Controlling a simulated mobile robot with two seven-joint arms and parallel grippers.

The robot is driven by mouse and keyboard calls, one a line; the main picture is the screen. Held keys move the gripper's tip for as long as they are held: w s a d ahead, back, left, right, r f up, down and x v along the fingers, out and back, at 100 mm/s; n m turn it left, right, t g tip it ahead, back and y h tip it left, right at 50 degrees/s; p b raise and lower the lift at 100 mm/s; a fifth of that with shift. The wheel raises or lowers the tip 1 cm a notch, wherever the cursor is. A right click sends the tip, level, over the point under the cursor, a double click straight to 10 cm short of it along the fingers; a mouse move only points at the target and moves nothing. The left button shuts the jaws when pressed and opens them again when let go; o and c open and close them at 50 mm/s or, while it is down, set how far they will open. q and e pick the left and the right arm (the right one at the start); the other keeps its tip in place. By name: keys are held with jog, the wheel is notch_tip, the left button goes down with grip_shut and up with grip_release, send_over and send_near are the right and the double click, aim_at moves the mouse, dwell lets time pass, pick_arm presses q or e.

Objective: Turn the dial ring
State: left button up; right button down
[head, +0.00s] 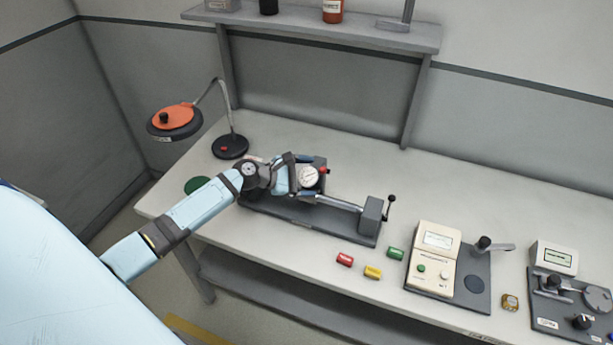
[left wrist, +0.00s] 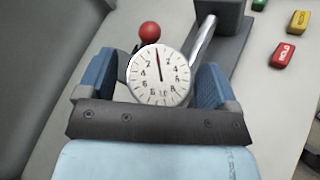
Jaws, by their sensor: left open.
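The dial gauge (head: 309,175) has a round white face with numbers and a dark needle. It sits on a dark fixture base (head: 345,231) on the bench. In the left wrist view the dial face (left wrist: 160,80) looks up at the camera, its needle pointing near the top. My left gripper (head: 303,180) is open at the dial. My right gripper is not in view.
A red ball (left wrist: 149,32) stands just behind the dial. A metal rod (head: 338,203) runs to a grey block (head: 371,216) with a lever. Red (head: 345,259), yellow (head: 373,272) and green (head: 396,254) pieces lie in front. A lamp (head: 174,121) stands behind left; instruments stand right.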

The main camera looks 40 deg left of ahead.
pick_arm(q)
jog(key=b+v, duration=0.1)
jog(key=v, duration=1.2)
jog(key=shift+s+a+b, duration=0.25)
jog(key=shift+s+b, duration=0.05)
jog(key=shift+b, duration=0.05)
jog(key=s+d+f+m+g+y+p, duration=0.1)
jog(key=s+d+f+m+y+p, duration=0.3)
jog(key=s+d+f+m, duration=0.75)
jog(key=s+d+m+y+p, duration=0.1)
jog(key=s+d+m, duration=0.1)
jog(key=d+m, duration=0.4)
jog(key=s+d+m+y+p, duration=0.1)
jog(key=s+d+m, duration=0.2)
jog(key=d+m, duration=0.3)
jog(key=shift+d+f+m+t, duration=0.25)
jog(key=shift+d+m+t, duration=0.15)
jog(key=shift+d, duration=0.75)
